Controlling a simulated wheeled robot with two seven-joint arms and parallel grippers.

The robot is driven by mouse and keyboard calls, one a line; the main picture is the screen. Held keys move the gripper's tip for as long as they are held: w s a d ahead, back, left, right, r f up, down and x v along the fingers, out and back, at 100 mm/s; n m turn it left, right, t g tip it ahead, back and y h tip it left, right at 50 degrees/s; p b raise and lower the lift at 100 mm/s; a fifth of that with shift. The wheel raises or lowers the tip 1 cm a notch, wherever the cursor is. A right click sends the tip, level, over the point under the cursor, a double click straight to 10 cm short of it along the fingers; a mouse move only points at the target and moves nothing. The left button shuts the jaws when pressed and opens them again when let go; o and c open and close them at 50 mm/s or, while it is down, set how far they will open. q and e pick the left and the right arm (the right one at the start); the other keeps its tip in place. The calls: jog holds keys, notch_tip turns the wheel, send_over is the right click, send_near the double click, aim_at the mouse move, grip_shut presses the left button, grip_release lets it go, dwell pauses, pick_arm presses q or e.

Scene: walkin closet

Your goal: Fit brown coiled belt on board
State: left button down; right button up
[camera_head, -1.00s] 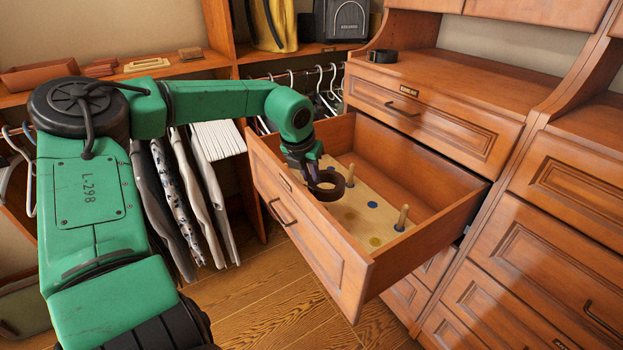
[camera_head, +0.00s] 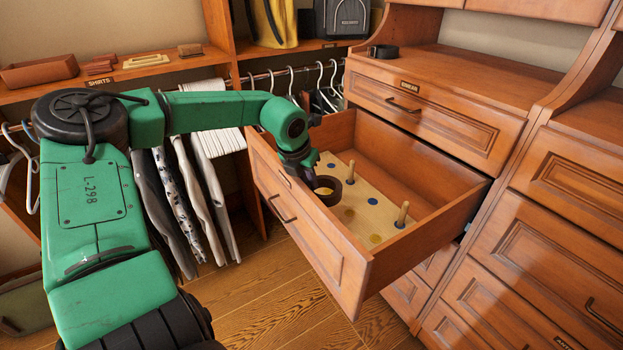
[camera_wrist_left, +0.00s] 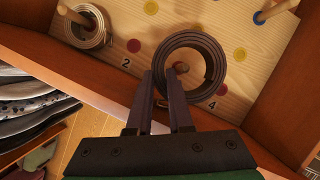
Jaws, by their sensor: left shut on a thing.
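The brown coiled belt (camera_head: 334,198) is in the open drawer near its front wall. The left wrist view shows it as a dark ring (camera_wrist_left: 215,66) over the light wooden board (camera_wrist_left: 120,75). My left gripper (camera_head: 308,180) is shut on the near left edge of the coil. In the left wrist view a round, brown peg-like end (camera_wrist_left: 181,68) shows inside the ring, near the number 4. I cannot tell whether the coil surrounds it or hangs above it. Two bare pegs show in the head view, one at the back (camera_head: 351,172) and one at the right (camera_head: 402,215). My right gripper is out of view.
A beige coiled belt (camera_wrist_left: 100,32) sits around a peg beside number 2. A black coiled belt (camera_head: 382,53) lies on the dresser top. Hanging trousers (camera_head: 200,195) are left of the drawer.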

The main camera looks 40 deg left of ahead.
pick_arm(q)
jog(key=shift+s+a+f, duration=0.2)
jog(key=shift+s+a, duration=0.05)
